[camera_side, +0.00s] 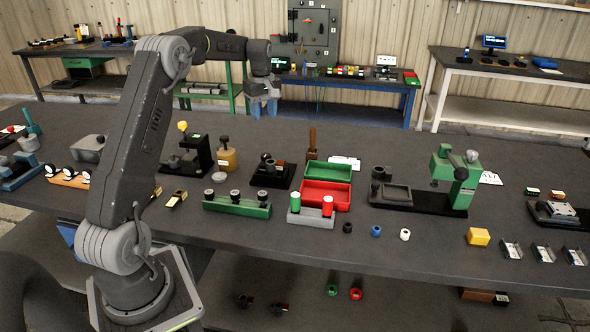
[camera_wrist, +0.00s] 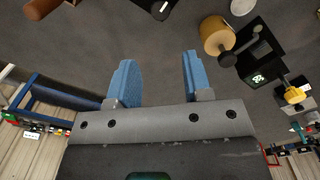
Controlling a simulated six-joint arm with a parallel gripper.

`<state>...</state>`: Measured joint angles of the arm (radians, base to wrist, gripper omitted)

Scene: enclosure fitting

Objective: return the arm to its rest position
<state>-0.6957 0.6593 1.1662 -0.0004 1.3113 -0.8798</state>
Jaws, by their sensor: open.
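My gripper (camera_side: 263,108) hangs above the far edge of the dark workbench (camera_side: 330,255), with its blue fingers pointing down. In the wrist view my gripper (camera_wrist: 158,65) shows two blue fingers spread apart with nothing between them. My arm rises from its base at the left of the side view, bends at a high elbow and reaches right over the back of the bench. The fingers touch nothing that I can see.
Below stand a tan jar (camera_side: 226,158), a black press with a yellow knob (camera_side: 195,155), green and red bins (camera_side: 327,193), a green press fixture (camera_side: 447,165) and a yellow block (camera_side: 478,237). Other benches line the wall. Bare bench top shows along the back.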

